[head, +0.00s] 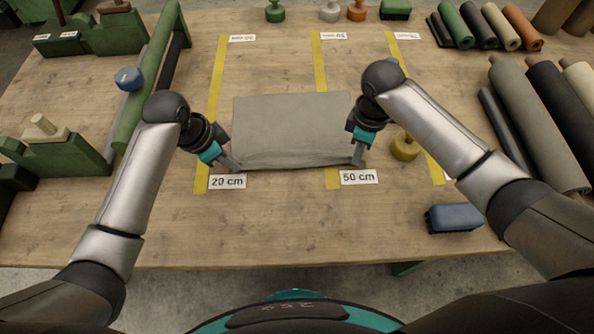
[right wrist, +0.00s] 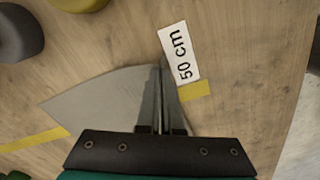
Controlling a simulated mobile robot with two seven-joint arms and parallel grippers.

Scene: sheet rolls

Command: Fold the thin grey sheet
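The thin grey sheet (head: 292,125) lies in the middle of the wooden table, spread as a wide rectangle. Its near edge has a dark shadow line under it and looks slightly lifted. My left gripper (head: 234,165) is at the sheet's near left corner, its fingers together on the edge. My right gripper (head: 358,160) is at the near right corner. In the right wrist view its fingers (right wrist: 161,90) are close together, with the sheet (right wrist: 105,103) running out to the left of them. The pinched bits of sheet are hidden by the fingers.
Yellow tape strips (head: 214,85) cross the table, with labels "20 cm" (head: 227,182) and "50 cm" (head: 359,177) near the sheet. A yellow weight (head: 405,147) stands right of my right gripper. A blue brush (head: 453,218) lies front right.

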